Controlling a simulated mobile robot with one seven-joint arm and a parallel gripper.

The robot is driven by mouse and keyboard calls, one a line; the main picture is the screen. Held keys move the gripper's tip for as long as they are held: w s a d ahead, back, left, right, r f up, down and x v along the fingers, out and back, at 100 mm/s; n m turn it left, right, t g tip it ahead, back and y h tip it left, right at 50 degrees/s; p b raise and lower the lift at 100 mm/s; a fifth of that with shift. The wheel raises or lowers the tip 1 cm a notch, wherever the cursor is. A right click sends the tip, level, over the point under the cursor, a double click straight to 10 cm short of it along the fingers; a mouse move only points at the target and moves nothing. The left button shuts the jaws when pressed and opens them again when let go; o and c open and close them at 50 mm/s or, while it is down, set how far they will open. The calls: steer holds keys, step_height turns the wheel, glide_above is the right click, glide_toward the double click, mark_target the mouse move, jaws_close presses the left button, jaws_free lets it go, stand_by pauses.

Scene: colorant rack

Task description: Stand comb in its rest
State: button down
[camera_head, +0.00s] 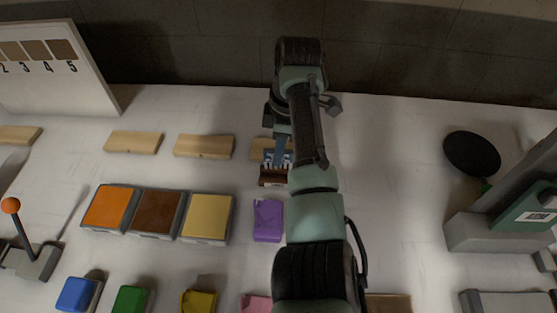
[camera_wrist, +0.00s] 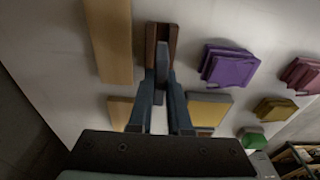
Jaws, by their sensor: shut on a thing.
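My gripper (camera_wrist: 162,85) is shut on the comb (camera_wrist: 162,62), a narrow grey-blue piece between its fingertips in the wrist view. A dark brown slotted piece, which looks like the rest (camera_wrist: 152,36), lies right at the comb's far end. In the head view the rest (camera_head: 272,182) sits on the white table just below my gripper (camera_head: 279,158), partly covered by my arm. The comb's lower edge is at or just over the rest; I cannot tell whether it is in the slot.
Wooden blocks (camera_head: 204,145) lie in a row behind. Orange, brown and yellow pads (camera_head: 207,218) are to the left, and a purple block (camera_head: 268,220) is just in front of the rest. A black disc (camera_head: 472,153) and grey stand (camera_head: 490,232) are at right. Free table lies right of my arm.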

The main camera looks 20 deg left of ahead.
steer(key=shift+f, duration=1.95)
steer(key=shift+f, duration=0.1)
steer(key=c, duration=0.8)
jaws_free()
steer(key=shift+c, duration=0.2)
steer(key=r, duration=0.4)
steer(key=d+r, duration=0.1)
steer(key=r, duration=0.3)
steer(key=r+p, duration=0.1)
steer(key=r, duration=0.3)
steer(key=shift+w+d+r, duration=0.15)
steer(key=shift+w+d, duration=0.05)
